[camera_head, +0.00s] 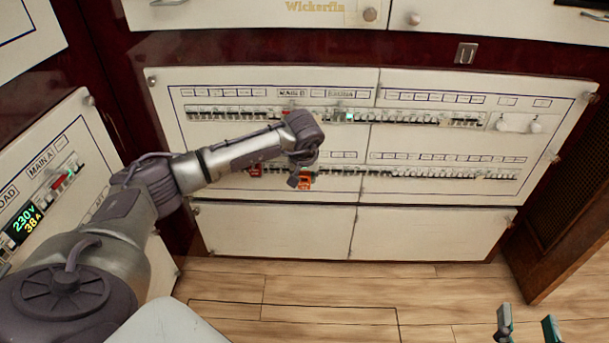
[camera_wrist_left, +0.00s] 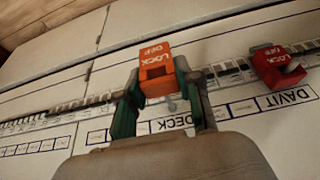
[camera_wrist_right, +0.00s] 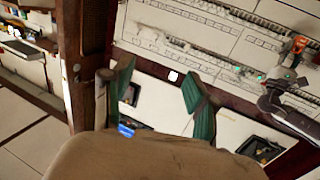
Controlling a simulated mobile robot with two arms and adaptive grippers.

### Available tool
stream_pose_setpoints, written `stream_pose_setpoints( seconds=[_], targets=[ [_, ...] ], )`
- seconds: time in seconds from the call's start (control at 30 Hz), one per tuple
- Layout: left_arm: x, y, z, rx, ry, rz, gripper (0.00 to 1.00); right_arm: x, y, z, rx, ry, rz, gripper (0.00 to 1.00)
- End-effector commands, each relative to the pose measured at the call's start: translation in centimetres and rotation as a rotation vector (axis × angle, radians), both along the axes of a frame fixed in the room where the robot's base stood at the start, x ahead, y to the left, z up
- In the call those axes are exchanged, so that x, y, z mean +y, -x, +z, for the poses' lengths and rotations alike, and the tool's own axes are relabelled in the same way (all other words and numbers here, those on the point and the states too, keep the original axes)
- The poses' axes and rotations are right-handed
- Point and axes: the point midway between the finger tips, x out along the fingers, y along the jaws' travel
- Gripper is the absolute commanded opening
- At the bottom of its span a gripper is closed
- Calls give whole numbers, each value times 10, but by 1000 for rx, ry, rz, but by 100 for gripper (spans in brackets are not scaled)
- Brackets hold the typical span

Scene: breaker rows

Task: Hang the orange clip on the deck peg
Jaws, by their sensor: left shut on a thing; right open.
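The orange clip, marked LOCK OFF, is between the fingers of my left gripper (camera_wrist_left: 158,80) in the left wrist view (camera_wrist_left: 156,52). It also shows in the head view (camera_head: 305,181), below the wrist and in front of the lower breaker row. My left gripper is shut on it. The DECK label (camera_wrist_left: 170,123) is close to the clip in the left wrist view. A small grey stub (camera_wrist_left: 172,104) shows just past the clip; I cannot tell whether it is the deck peg or whether the clip touches it. My right gripper (camera_head: 527,322) is open and empty, low at the right.
A red LOCK OFF clip (camera_wrist_left: 277,67) sits on the same row near the DAVIT label. The upper breaker row (camera_head: 420,117) runs above. Two white knobs (camera_head: 517,124) are at the panel's right. The wooden floor (camera_head: 300,300) in front is clear.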

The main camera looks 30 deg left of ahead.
Motion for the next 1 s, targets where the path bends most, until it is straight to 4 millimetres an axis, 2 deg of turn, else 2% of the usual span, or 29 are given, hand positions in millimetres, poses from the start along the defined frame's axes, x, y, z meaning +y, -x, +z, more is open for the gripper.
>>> stream_pose_setpoints(
  seconds=[1.0],
  targets=[
    [0,0,0,0,0,0,0,-1,2,-8,49,11,-1,58]
  ],
)
